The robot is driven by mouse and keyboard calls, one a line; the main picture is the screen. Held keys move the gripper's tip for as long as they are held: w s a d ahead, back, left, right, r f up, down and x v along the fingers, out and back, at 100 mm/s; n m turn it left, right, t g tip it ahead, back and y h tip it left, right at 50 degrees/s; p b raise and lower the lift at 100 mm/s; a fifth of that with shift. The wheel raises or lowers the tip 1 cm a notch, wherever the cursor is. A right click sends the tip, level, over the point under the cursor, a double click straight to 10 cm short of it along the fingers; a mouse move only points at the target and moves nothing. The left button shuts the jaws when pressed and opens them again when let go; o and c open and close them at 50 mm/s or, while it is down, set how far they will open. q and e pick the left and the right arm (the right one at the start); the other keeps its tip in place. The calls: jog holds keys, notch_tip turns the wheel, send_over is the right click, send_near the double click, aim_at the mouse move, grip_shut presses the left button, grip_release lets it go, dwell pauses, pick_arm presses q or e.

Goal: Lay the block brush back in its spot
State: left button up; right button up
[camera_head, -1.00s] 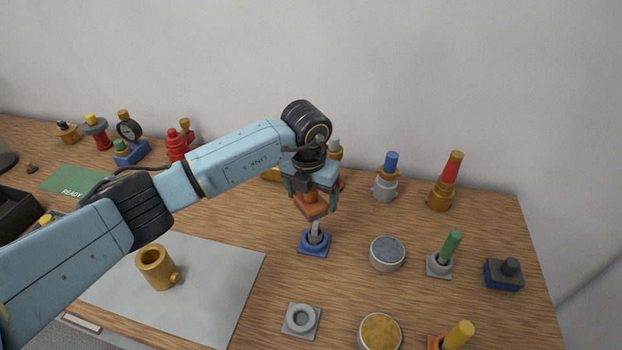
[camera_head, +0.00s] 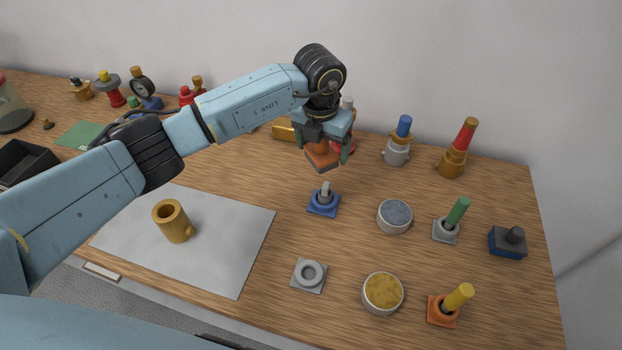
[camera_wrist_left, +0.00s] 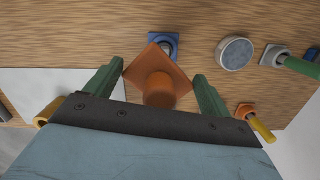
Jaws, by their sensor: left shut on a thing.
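The block brush, a square orange block with a round orange knob (camera_wrist_left: 160,88), is held in my left gripper (camera_head: 324,148). In the left wrist view the green fingertips (camera_wrist_left: 158,78) press on opposite corners of the block, with the knob between them. In the head view the brush (camera_head: 322,160) hangs tilted in the air above the table, behind a blue square holder (camera_head: 323,207) with a grey piece standing in it. My right gripper is not in view.
Near the brush stand a round blue-topped tin (camera_head: 394,217), a grey holder with a green stick (camera_head: 457,212), and a dark blue block with a knob (camera_head: 508,243). An empty grey ring holder (camera_head: 297,280) and a yellow-topped tin (camera_head: 382,293) are nearer.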

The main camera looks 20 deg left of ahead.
pick_arm(q)
jog(key=w+a+f+n+b, duration=0.2)
jog(key=a+f+b, duration=0.1)
jog(key=a+b, duration=0.35)
jog(key=w+a+f+n+b, duration=0.1)
jog(key=a+f+n+b, duration=0.15)
jog(key=a+b, duration=0.35)
jog(key=shift+y, duration=0.3)
jog(key=f, duration=0.3)
jog(key=a+f+p, duration=0.1)
jog(key=f, duration=0.2)
jog(key=shift+a+f, duration=0.15)
jog(key=shift+f, duration=1.8)
jog(key=shift+f, duration=0.15)
jog(key=o, duration=0.9)
